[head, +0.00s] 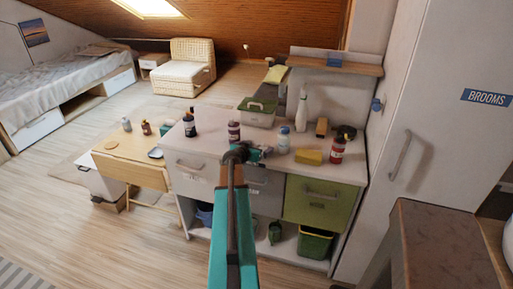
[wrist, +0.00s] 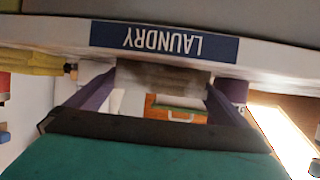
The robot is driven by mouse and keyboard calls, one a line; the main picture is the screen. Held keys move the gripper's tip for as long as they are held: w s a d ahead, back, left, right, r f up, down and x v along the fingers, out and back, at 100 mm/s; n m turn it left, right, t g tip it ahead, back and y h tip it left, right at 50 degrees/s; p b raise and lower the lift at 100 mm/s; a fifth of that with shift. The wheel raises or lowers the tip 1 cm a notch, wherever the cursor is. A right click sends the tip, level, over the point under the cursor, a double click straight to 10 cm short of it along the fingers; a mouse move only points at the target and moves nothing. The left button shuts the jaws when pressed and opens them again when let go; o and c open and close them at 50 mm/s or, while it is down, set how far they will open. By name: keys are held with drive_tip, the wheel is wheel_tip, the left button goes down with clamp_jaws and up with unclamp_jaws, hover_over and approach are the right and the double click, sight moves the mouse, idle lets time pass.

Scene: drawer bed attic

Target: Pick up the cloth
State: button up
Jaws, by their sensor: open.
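A flat yellow piece that looks like a folded cloth (head: 277,74) lies beyond the far edge of the counter in the head view, left of the wooden shelf. My gripper (wrist: 160,85) is open in the wrist view, its two purple fingers apart. A blurred grey-brown patch shows between the fingers; I cannot tell what it is or whether it touches them. A yellow surface (wrist: 35,62) shows at the left of the wrist view; I cannot tell if it is the cloth. In the head view my arm's end is over the counter, and the fingertips are hard to make out.
The counter (head: 215,135) holds several bottles, a yellow sponge (head: 308,157) and a green-lidded box (head: 258,112). A tall BROOMS cabinet (head: 435,120) stands right. A LAUNDRY label (wrist: 165,42) shows upside down on a pale edge close to my fingers.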

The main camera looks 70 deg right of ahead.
drive_tip(key=shift+d, duration=0.15)
drive_tip(key=shift+c, duration=0.4)
drive_tip(key=c, duration=0.7)
drive_tip(key=shift+c, duration=0.3)
